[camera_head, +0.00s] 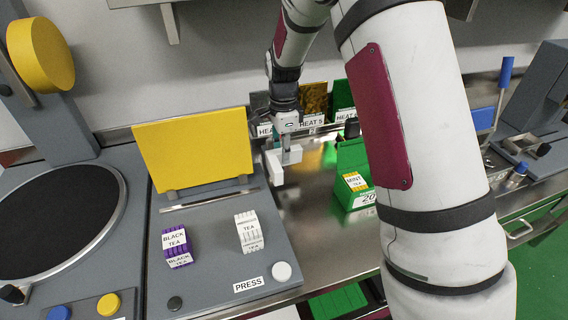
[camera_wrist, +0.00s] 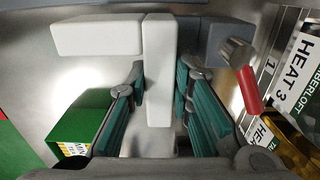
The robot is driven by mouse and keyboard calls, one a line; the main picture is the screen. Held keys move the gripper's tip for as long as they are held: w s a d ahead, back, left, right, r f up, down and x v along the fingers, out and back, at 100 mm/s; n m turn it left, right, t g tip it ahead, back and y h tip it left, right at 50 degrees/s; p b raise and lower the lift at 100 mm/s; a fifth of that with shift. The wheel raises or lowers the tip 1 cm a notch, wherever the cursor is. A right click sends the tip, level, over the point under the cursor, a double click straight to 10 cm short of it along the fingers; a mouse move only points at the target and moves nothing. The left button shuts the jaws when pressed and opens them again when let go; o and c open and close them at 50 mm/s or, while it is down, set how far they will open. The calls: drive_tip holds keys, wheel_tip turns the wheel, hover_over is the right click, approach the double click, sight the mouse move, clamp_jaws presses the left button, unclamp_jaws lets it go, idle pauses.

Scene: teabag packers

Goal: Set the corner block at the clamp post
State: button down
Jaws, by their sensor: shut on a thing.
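The white corner block (camera_wrist: 158,70) is in my gripper (camera_wrist: 160,85), upright between the teal fingers in the wrist view. A second white arm of it reaches left. In the head view the block (camera_head: 274,166) is low at the bench top, under my gripper (camera_head: 287,152). A grey block with a metal clamp and red handle (camera_wrist: 247,90), which looks like the clamp post (camera_wrist: 215,40), is at the white block's right in the wrist view. I cannot tell whether they touch. The post is not clear in the head view.
A grey press with a raised yellow plate (camera_head: 195,150) stands left, bearing purple black-tea packs (camera_head: 177,246) and a white pack (camera_head: 249,232). A green mint tea box (camera_head: 354,175) stands right of my gripper. HEAT-labelled panels (camera_head: 314,98) line the wall side. Bare steel lies before the gripper.

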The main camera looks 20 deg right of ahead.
sight(288, 164)
drive_tip(key=shift+f, duration=2.4)
drive_tip(key=shift+f, duration=0.15)
drive_tip(key=c, duration=1.4)
unclamp_jaws()
